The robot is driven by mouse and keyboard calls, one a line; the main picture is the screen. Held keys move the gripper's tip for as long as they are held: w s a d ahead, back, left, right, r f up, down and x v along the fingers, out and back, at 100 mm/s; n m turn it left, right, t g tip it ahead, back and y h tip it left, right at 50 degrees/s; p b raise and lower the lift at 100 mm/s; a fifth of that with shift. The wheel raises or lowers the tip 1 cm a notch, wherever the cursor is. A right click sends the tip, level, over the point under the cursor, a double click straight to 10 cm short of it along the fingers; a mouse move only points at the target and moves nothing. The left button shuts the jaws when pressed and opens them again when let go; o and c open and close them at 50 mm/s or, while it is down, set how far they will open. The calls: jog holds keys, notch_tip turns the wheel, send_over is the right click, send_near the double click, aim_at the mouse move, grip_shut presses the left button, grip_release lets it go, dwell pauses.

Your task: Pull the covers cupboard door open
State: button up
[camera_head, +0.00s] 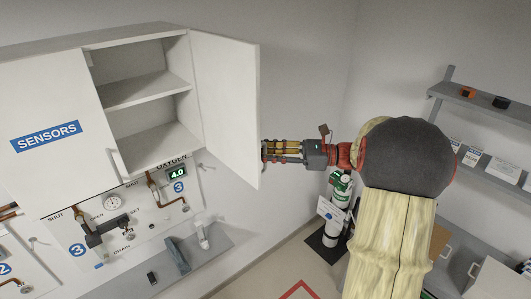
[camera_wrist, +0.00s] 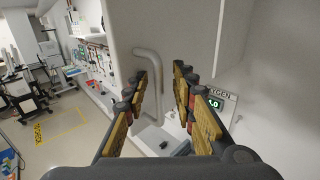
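The cupboard door (camera_head: 225,105) is a plain white panel, swung out wide from the right side of the wall cupboard (camera_head: 143,30). Two empty shelves (camera_head: 150,90) show inside. My gripper (camera_head: 264,151) is at the right of the door, near its outer face. In the wrist view, the door's outer face (camera_wrist: 190,30) fills the top middle, with a grey bar handle (camera_wrist: 148,58) near its left edge. My gripper (camera_wrist: 165,82) is open there, its fingers spread and the handle near the left finger. I cannot tell whether they touch. No covers label is visible.
The left door (camera_head: 45,105), marked SENSORS, is shut. Below are oxygen fittings (camera_head: 113,203) and a grey ledge (camera_head: 215,243). A gas cylinder (camera_head: 340,190) stands on the floor beneath my arm. Shelves (camera_head: 490,105) line the right wall. Floor left in the wrist view looks partly clear.

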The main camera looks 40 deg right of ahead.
jog(key=v, duration=1.2)
dwell(0.3)
jog(key=s+a+f+n+g+h+b, duration=0.3)
jog(key=a+f+n, duration=0.1)
jog(key=f, duration=0.5)
jog(key=s+a+f+n+g+h+b, duration=0.3)
jog(key=a+f+n, duration=0.1)
jog(key=f, duration=0.5)
jog(key=s+a+f+n+g+h+b, duration=0.3)
jog(key=f+n+b, duration=0.1)
jog(key=f, duration=0.4)
jog(key=s+a+f+n+t+h+b, duration=0.1)
jog(key=s+a+f+n+h+b, duration=0.1)
jog(key=a+f+n+b, duration=0.5)
jog(key=s+a+f+n+t+h+b, duration=0.2)
jog(key=a+f+n+b, duration=0.5)
jog(key=a+b, duration=0.4)
jog(key=s+b, duration=0.1)
jog(key=b, duration=0.3)
jog(key=shift+a+h+b, duration=0.25)
jog(key=shift+h+b, duration=0.1)
jog(key=shift+h, duration=0.05)
